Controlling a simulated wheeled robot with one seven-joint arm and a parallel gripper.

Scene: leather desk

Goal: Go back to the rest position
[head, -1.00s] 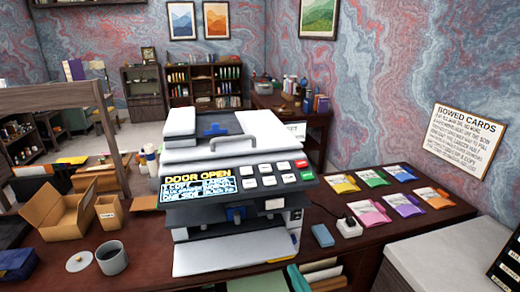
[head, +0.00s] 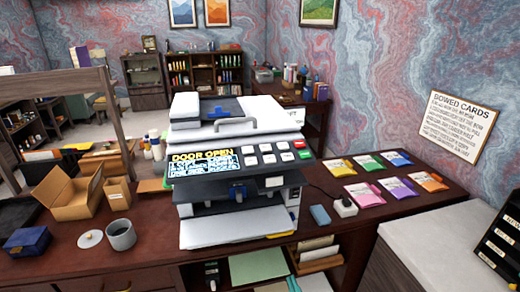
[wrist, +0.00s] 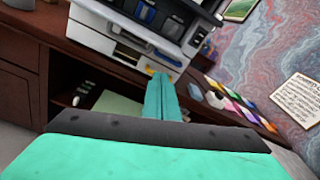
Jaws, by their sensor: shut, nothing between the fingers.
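My gripper (wrist: 160,95) shows in the wrist view as two teal fingers pressed together, with nothing between them. It is in front of the desk, apart from the printer, and is not seen in the head view. The printer (head: 238,160) stands on the dark desk (head: 140,262). Its display (head: 203,160) reads "DOOR OPEN". The printer also shows at the top of the wrist view (wrist: 130,40).
Several coloured card packets (head: 383,177) lie on the desk at the right, near a blue block (head: 319,215) and a white adapter (head: 345,206). A cardboard box (head: 75,197), a mug (head: 121,235) and a blue box (head: 27,240) stand at the left. A pale counter (head: 440,250) is at the right.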

